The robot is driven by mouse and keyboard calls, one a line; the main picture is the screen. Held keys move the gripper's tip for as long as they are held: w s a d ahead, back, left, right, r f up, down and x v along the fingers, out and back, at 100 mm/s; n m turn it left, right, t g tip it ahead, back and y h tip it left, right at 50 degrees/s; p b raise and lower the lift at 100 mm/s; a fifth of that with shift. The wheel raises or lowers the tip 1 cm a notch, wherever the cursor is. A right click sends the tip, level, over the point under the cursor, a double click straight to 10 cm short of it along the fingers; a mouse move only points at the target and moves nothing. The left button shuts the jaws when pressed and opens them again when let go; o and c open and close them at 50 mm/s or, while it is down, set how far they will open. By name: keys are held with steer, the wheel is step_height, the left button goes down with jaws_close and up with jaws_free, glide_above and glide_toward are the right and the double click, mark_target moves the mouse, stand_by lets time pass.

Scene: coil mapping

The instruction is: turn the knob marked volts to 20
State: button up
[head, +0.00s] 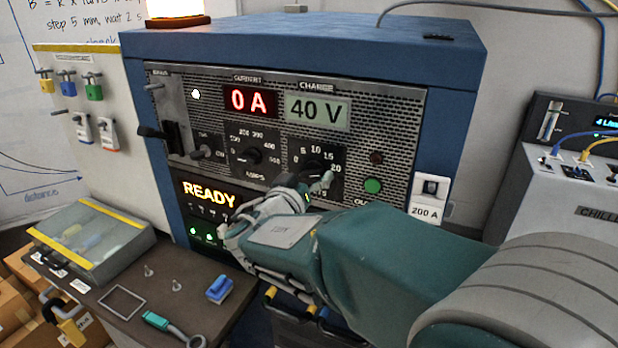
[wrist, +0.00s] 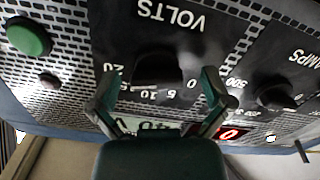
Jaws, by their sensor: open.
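The volts knob (wrist: 152,66) is a dark knob on a black plate marked VOLTS, with a scale from 0 to 20. The wrist view shows it upside down; I cannot tell clearly where its pointer stands. In the head view the knob (head: 314,168) is partly hidden behind my gripper (head: 306,188). In the wrist view my gripper (wrist: 160,80) is open, with one finger on either side of the knob. Both fingers look apart from it; their depth relative to the knob is hard to judge.
The amps knob (head: 252,156) sits left of the volts knob, and a green button (head: 373,186) sits right. The red display (head: 250,101) reads 0 A and the charge display (head: 317,109) reads 40 V. A bench (head: 150,300) with small items stands at lower left.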

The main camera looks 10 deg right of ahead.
steer(key=v, duration=1.2)
steer(key=shift+f, duration=0.1)
steer(key=s+d+f+g+y, duration=0.1)
steer(key=s+d+f+g, duration=0.25)
steer(key=d, duration=0.25)
steer(key=s+d+f+g, duration=0.2)
steer(key=s+d+g, duration=0.2)
steer(key=d, duration=0.1)
steer(key=s+a+f+n+g+y, duration=0.1)
steer(key=s+f+n+y, duration=0.3)
steer(key=s+y, duration=0.4)
steer(key=shift+s+a+y, duration=0.4)
steer(key=shift+a+y, duration=0.3)
steer(key=shift+y, duration=0.3)
